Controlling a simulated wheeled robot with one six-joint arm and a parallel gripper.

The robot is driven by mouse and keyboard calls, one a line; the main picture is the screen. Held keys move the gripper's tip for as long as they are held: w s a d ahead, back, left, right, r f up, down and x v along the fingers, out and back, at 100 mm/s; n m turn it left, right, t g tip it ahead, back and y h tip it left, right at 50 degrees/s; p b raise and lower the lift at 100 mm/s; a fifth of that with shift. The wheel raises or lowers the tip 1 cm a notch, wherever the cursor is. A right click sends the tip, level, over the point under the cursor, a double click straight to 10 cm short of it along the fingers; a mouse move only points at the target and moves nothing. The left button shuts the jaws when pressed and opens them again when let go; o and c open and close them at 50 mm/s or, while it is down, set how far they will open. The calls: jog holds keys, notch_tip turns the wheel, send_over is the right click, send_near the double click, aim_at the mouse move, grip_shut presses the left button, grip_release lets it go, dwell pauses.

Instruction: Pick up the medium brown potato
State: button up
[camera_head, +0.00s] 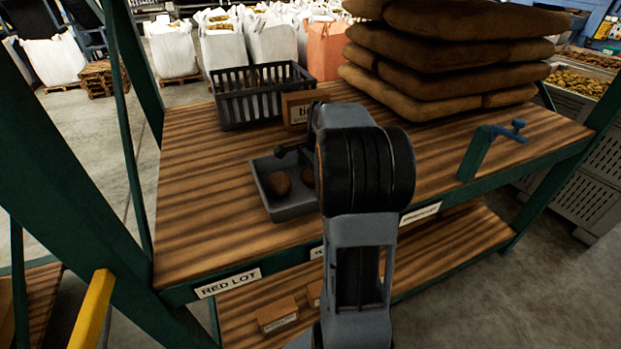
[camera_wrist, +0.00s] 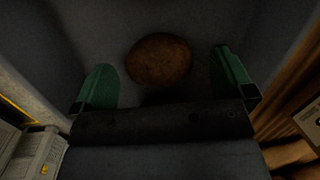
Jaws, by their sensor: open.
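A grey tray (camera_head: 292,211) on the wooden table holds a brown potato (camera_head: 280,184) near its left side. Part of a second brown potato (camera_head: 307,176) shows beside my arm, which hides the rest. My gripper (camera_head: 292,152) is over the far part of the tray, mostly hidden by my wrist. In the wrist view, my gripper (camera_wrist: 165,75) has its green fingers spread wide and empty. A rounded brown potato (camera_wrist: 159,60) lies between and beyond the fingers, apart from both. I cannot tell which of the two potatoes it is.
A black slatted crate (camera_head: 262,95) and a small wooden sign (camera_head: 300,107) stand behind the tray. Stacked brown sacks (camera_head: 440,75) fill the table's back right. The table's left side is clear.

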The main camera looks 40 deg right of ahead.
jog(key=shift+f, duration=0.7)
jog(key=c, duration=1)
jog(key=shift+w+r, duration=0.1)
